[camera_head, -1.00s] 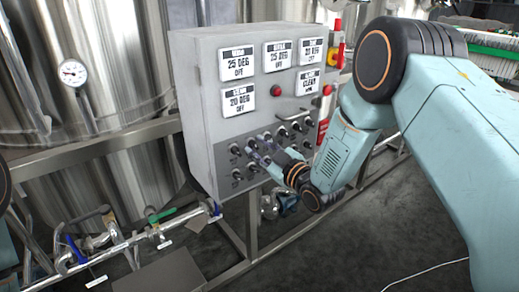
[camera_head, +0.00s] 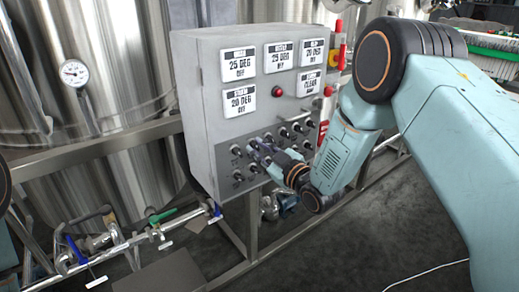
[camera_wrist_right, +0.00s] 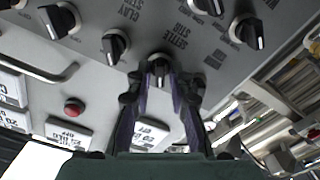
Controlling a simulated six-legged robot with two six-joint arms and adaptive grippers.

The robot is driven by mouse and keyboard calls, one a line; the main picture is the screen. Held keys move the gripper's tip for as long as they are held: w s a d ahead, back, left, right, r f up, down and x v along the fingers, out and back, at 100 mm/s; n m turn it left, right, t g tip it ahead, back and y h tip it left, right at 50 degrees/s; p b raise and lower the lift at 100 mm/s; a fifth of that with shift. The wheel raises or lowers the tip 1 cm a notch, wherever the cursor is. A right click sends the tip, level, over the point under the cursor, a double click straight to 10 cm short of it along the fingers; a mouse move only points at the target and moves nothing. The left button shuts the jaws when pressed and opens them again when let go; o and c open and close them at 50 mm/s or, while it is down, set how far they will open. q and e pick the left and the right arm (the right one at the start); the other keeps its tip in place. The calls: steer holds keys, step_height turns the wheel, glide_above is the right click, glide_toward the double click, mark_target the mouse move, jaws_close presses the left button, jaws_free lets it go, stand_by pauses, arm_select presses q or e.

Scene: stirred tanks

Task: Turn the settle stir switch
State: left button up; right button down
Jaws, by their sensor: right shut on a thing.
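The settle stir switch (camera_wrist_right: 158,66) is a dark rotary knob on the grey control panel. Its "settle stir" label shows upside down beside it in the right wrist view. My right gripper (camera_wrist_right: 160,84) is shut on this knob, with one finger on each side of it. In the head view my right gripper (camera_head: 262,152) reaches the lower knob rows from the right. The gripper hides the knob there. My left gripper is not in view.
Neighbouring knobs (camera_wrist_right: 115,45) sit close to the gripper. The control box (camera_head: 205,130) carries white displays (camera_head: 240,65), a red button (camera_head: 277,91) and a handle (camera_head: 293,112). Steel tanks (camera_head: 110,60) stand behind it. Pipes with valves (camera_head: 160,215) run low at the left.

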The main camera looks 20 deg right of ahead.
steer(key=shift+f+m, duration=0.15)
steer(key=shift+m, duration=0.15)
steer(key=m, duration=0.5)
steer(key=shift+s+m, duration=0.1)
steer(key=shift+m, duration=0.2)
steer(key=m, duration=0.5)
steer(key=shift+f+p, duration=0.15)
steer(key=shift+p, duration=0.25)
steer(key=shift+m, duration=0.4)
steer(key=c, duration=1.5)
jaws_free()
steer(key=shift+c, duration=0.2)
steer(key=shift+o, duration=0.5)
steer(key=shift+s+d+r, duration=0.1)
steer(key=shift+r, duration=0.1)
steer(key=v, duration=1.1)
steer(key=shift+s, duration=0.4)
